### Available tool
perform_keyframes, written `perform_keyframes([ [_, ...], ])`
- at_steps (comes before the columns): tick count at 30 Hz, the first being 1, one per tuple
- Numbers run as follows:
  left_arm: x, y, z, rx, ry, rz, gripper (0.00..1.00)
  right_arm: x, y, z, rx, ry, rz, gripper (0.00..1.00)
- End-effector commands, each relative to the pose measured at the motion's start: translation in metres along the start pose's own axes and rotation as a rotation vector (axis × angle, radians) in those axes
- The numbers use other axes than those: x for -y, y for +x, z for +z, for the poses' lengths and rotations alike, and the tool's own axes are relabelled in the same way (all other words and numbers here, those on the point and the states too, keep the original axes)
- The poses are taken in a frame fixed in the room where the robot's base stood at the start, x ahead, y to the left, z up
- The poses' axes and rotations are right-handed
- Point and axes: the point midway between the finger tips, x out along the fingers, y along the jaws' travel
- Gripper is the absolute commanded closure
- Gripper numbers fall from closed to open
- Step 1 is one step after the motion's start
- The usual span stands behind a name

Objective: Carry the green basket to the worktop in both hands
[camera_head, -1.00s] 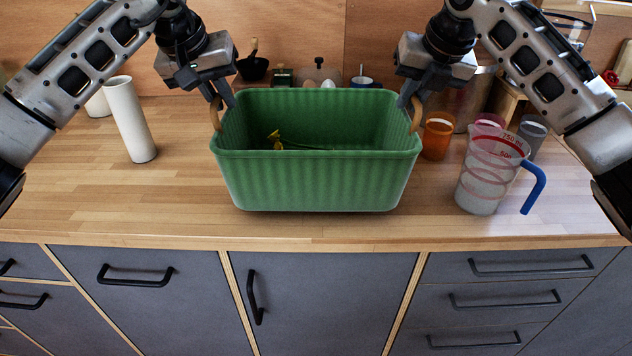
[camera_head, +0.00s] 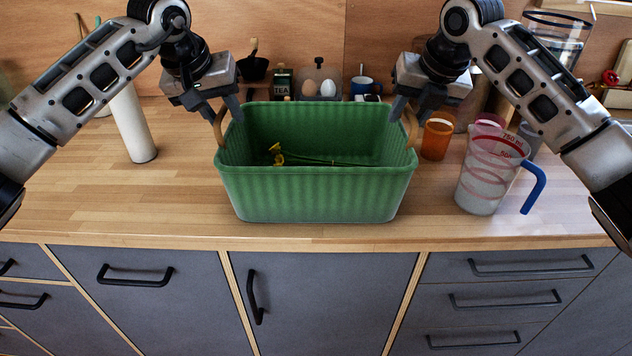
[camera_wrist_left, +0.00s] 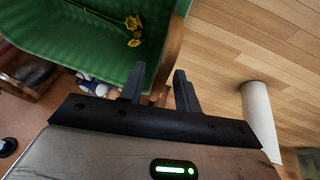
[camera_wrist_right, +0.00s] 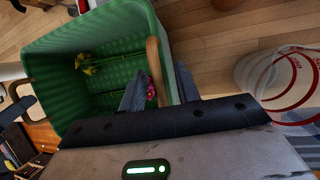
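The green basket (camera_head: 315,195) sits upright on the wooden worktop (camera_head: 90,205), near its front edge. It has a tan loop handle at each end. A yellow flower (camera_head: 277,153) lies inside; a pink one (camera_wrist_right: 150,90) shows in the right wrist view. My left gripper (camera_head: 222,110) is at the left handle (camera_wrist_left: 172,55); its fingers are apart on either side of the handle, with a gap. My right gripper (camera_head: 403,108) is at the right handle (camera_wrist_right: 155,68), its fingers also apart around it. The basket's underside is hidden.
A measuring jug (camera_head: 485,180) and an orange cup (camera_head: 436,137) stand to the right of the basket. A white cylinder (camera_head: 132,125) stands to the left. A tea tin, eggs and a mug (camera_head: 362,86) are behind. Worktop is clear between cylinder and basket.

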Motion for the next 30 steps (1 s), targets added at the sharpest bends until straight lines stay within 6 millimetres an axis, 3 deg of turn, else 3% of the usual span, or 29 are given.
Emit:
perform_keyframes([
  [8, 0.0, -0.019, -0.001, -0.004, 0.001, 0.001, 0.67, -0.001, 0.0, 0.0, 0.0, -0.001, 0.001, 0.68],
  [21, 0.0, -0.105, -0.001, -0.002, 0.0, 0.0, 0.67, -0.001, 0.0, 0.0, 0.0, -0.001, 0.002, 0.68],
  [26, 0.0, -0.118, 0.0, -0.001, 0.0, -0.001, 0.67, -0.001, -0.001, 0.0, 0.001, -0.001, 0.002, 0.68],
  [30, 0.0, -0.12, 0.0, 0.001, 0.0, 0.0, 0.67, -0.001, -0.013, 0.001, 0.003, -0.001, 0.003, 0.68],
])
